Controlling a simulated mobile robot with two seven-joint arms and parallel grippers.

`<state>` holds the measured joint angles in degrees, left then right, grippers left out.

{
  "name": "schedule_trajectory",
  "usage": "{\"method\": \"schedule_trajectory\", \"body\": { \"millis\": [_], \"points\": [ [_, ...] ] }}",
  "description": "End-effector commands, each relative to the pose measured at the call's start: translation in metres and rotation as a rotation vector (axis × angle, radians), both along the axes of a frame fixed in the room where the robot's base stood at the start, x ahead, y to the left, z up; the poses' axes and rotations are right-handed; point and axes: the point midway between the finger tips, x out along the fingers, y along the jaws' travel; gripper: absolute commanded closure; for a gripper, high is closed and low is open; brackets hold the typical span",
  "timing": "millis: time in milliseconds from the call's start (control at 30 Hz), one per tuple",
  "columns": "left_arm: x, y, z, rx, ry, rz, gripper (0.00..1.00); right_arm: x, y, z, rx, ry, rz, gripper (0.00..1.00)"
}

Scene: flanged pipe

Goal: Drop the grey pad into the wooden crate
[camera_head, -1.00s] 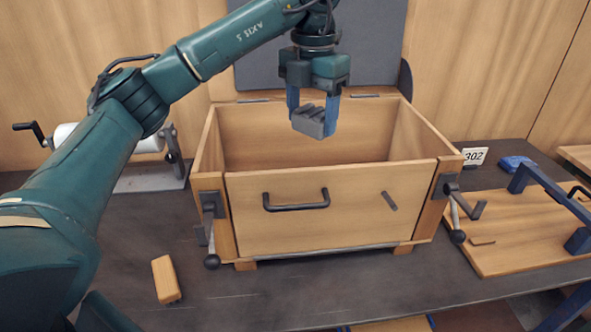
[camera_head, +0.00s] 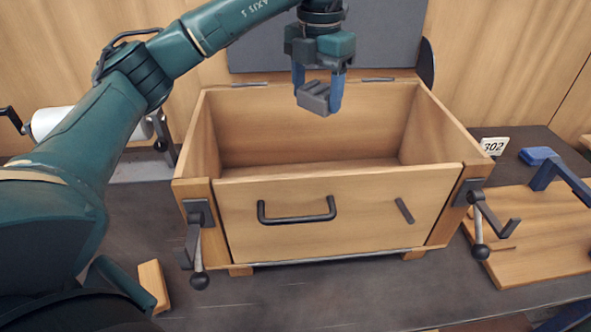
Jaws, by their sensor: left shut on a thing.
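The wooden crate (camera_head: 322,217) stands on the dark table in the middle, with its top open and its inside empty as far as I see. Its front has a black handle and a latch lever at each side. The grey pad (camera_head: 313,98) is a small ridged block between the blue fingers of my left gripper (camera_head: 318,92). The gripper is shut on it and points down. In the picture the pad shows over the upper part of the crate's opening, in front of the back wall; its exact height is hard to tell. My right gripper is not in view.
A small wooden block (camera_head: 153,286) lies at the front left. A white roll (camera_head: 62,122) on a holder stands at the back left. At the right are a wooden board (camera_head: 530,238) with a blue clamp, a blue item (camera_head: 538,156) and a "302" sign (camera_head: 493,146).

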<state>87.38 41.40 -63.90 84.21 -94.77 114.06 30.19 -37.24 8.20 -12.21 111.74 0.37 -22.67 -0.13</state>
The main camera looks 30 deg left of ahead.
Motion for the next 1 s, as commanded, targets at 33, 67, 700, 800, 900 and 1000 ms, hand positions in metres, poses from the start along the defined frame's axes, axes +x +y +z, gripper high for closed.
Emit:
{"method": "schedule_trajectory", "body": {
  "millis": [33,67,700,800,900,1000],
  "points": [
    [0.0,0.0,-0.012,0.0,0.0,0.001,0.59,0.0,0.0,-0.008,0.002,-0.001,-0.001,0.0],
    [0.0,0.0,-0.015,0.0,-0.001,0.001,0.59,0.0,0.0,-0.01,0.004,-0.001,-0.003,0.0],
    [0.0,0.0,-0.035,0.001,-0.002,0.001,0.27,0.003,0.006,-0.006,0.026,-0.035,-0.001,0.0],
    [0.0,0.0,-0.035,0.001,-0.002,0.001,0.19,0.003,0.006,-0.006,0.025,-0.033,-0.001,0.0],
    [0.0,0.0,-0.035,0.0,-0.002,0.0,0.12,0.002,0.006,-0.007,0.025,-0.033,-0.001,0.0],
    [0.0,0.0,-0.035,0.0,-0.002,0.0,0.12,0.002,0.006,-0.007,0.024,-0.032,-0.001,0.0]
  ]
}}
